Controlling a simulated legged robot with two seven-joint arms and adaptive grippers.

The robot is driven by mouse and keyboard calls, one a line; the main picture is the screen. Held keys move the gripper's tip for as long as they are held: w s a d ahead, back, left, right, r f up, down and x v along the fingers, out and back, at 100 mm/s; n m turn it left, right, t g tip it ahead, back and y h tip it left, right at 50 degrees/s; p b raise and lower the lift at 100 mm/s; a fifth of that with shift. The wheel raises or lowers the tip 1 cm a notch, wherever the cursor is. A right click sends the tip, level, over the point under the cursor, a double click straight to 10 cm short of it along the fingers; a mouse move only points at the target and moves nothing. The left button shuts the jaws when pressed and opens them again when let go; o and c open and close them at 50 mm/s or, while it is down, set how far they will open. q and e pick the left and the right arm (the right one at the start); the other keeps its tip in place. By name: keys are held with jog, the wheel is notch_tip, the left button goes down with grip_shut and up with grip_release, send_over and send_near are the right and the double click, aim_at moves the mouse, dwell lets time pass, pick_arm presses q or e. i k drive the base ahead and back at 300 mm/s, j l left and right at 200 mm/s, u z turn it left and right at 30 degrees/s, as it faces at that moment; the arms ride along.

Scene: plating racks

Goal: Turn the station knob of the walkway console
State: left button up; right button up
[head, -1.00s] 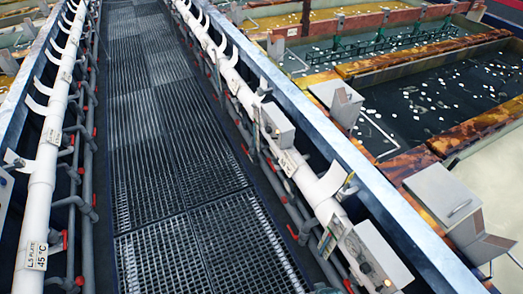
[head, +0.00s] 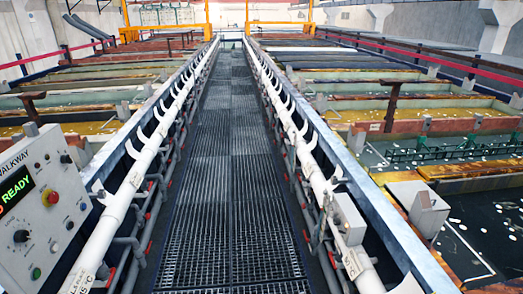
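The walkway console (head: 30,215) is a light grey panel at the left edge, cut off by the frame. The lettering "WALKWAY" and a dark display (head: 15,190) reading "READY" in green show on it. A black knob (head: 21,236) sits below the display. Another dark knob (head: 66,159) is at the upper right of the panel. I cannot read which one is the station knob. A red button (head: 51,197) on a pale round base and a green button (head: 36,273) also show. Neither gripper is in view.
A dark grated walkway (head: 232,170) runs straight ahead and is clear. White pipes with hooks (head: 150,150) line both sides. Tanks of liquid (head: 480,215) lie beyond the rails. A grey box (head: 349,218) is mounted on the right pipe. Yellow frames (head: 165,30) stand far ahead.

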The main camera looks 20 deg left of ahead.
aim_at(22, 236)
jog(key=u, duration=2.2)
